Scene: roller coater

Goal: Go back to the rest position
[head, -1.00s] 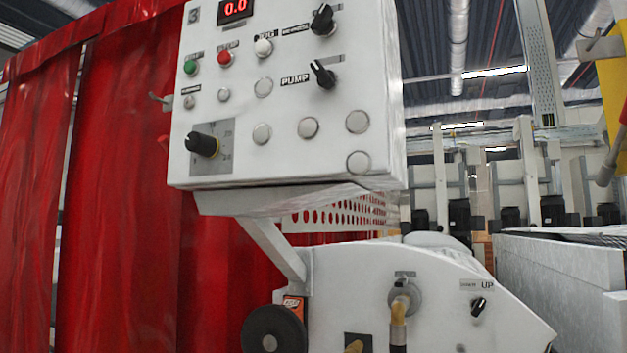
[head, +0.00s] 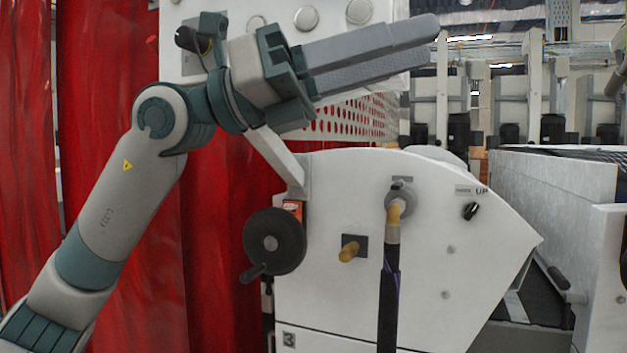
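My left gripper (head: 432,31) is raised in the upper middle of the head view, with its arm coming in from the lower left. Its two long grey fingers point right and slightly up. My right gripper is not in view.
The white roller coater body (head: 330,240) stands below, with a black handwheel (head: 275,241), a hose (head: 389,300) and an UP knob (head: 471,211). Red curtains (head: 120,90) hang at left behind my arm. A grey-white machine section (head: 555,195) stands at right.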

